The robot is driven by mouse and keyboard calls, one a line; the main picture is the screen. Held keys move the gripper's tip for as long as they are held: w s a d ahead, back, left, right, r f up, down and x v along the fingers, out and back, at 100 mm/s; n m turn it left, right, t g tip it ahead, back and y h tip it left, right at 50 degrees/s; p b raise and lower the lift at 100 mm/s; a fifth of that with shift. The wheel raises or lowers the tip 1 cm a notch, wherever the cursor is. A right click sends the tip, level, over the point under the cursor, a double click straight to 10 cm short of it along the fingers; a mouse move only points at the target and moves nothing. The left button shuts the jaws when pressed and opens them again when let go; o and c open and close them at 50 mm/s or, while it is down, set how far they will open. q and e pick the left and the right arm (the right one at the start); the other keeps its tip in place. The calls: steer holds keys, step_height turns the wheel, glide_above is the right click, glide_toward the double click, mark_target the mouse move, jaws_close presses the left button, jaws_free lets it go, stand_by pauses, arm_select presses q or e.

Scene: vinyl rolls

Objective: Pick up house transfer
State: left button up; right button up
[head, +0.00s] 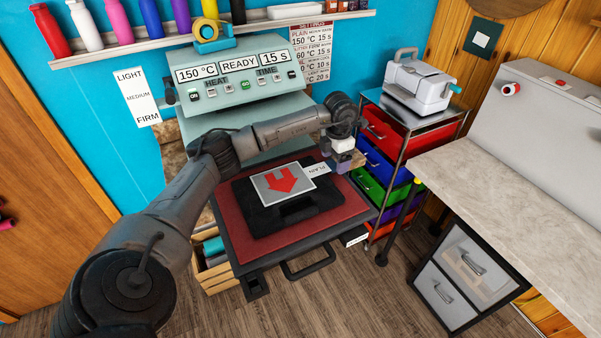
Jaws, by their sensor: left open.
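The house transfer (283,184) is a light grey sheet with a red house shape, its roof pointing toward me. It lies on a black folded item (295,212) on the red pad (245,247) of the press. A white card marked PLAIN (317,170) sits by the sheet's right edge. My left arm reaches across from the left, in front of the press. My left gripper (345,166) is open, to the right of the sheet near the PLAIN card and apart from the sheet. Whether anything is between its fingers is too small to tell. My right gripper is out of view.
The press panel (235,78) reads 150 °C, READY, 15 s. A cart with coloured drawers (378,165) stands close on the right, a white machine (418,88) on top. A pale counter (520,165) is further right. A shelf of coloured vinyl rolls (118,20) is above.

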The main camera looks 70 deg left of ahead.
arm_select(q)
steer(key=shift+f, duration=0.6)
steer(key=shift+c, duration=0.2)
steer(key=c, duration=1)
steer(key=shift+o, duration=0.2)
steer(key=shift+r, duration=0.15)
